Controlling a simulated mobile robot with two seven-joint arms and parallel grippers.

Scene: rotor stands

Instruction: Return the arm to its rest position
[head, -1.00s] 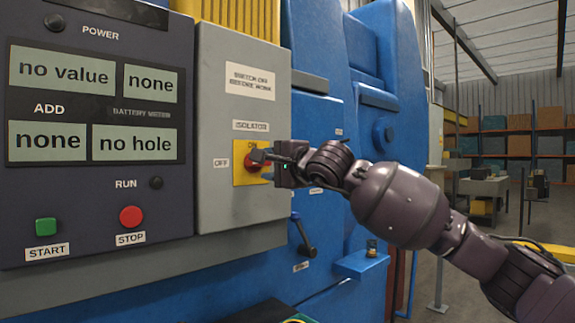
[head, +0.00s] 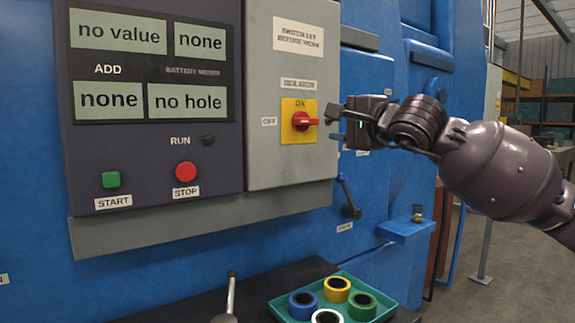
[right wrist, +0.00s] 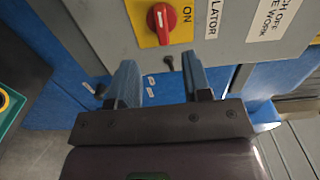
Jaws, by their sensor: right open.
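My right gripper (head: 336,122) is at the right of the red isolator knob (head: 304,121), apart from it, with nothing seen between its fingers. In the right wrist view the two fingers of the right gripper (right wrist: 158,64) stand wide apart, and the red knob (right wrist: 161,17) is beyond them. The knob sits on a yellow plate (head: 291,134) on a grey box. Its handle lies level, with ON above it and the OFF label at its left. My left gripper is not in view.
The grey isolator box (head: 262,165) and dark control panel (head: 150,165) stand close to the gripper. Below are a teal tray (head: 283,309) with several coloured rings, a blue shelf (head: 400,231) and a dark lever (head: 350,202). Open floor shows at the right.

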